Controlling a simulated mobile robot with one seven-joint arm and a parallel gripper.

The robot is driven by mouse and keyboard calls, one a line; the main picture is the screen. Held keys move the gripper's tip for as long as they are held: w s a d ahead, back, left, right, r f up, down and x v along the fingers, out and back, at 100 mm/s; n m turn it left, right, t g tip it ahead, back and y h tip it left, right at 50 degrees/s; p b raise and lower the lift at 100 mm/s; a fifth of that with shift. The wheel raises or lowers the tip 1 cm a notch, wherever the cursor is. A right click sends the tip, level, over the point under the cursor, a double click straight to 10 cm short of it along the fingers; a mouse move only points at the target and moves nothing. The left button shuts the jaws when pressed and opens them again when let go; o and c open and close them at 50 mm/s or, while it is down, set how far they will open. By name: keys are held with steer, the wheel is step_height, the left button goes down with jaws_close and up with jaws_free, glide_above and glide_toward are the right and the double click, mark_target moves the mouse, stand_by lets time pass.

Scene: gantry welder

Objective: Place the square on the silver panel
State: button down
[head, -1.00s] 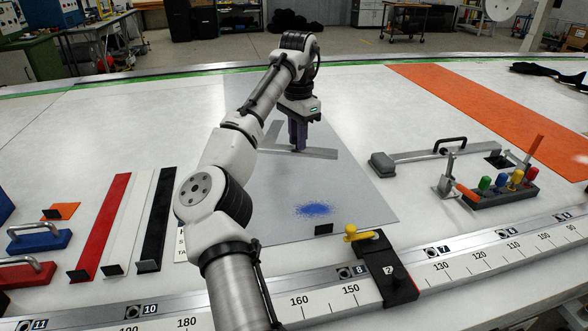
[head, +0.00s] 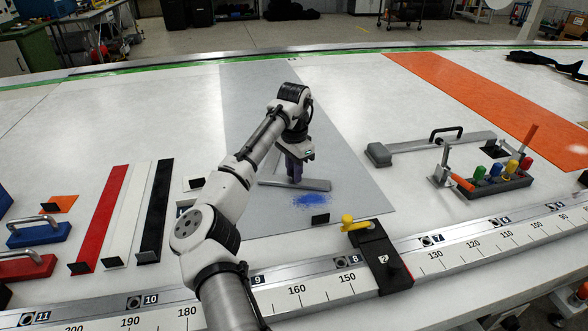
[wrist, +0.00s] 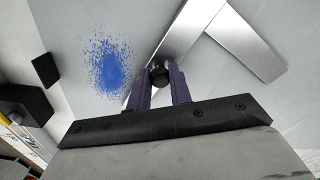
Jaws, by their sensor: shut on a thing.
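The square (head: 312,185) is a flat silver metal piece with two joined arms; in the wrist view its wide arm (wrist: 243,42) branches off to the right. My gripper (head: 294,178) points down with its purple fingers shut on the black knob of the square, which shows between the fingertips in the wrist view (wrist: 160,74). The silver panel (head: 345,170) is a long grey sheet lying flat on the table. The square is over the panel, just behind a blue speckled patch (head: 312,200). I cannot tell whether it touches the panel. My arm hides part of the square.
A ruler rail (head: 320,283) with a black stop block and yellow lever (head: 352,222) runs along the front. Red (head: 105,215), white and black strips lie left. A lever clamp (head: 445,150) and a tray of coloured handles (head: 490,182) stand right. An orange strip lies far right.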

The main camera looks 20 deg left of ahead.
steer(key=c, duration=1.3)
jaws_free()
steer(key=shift+f, duration=0.1)
step_height(320, 180, up, 12)
steer(key=shift+r+b, duration=0.15)
steer(key=shift+b, duration=0.55)
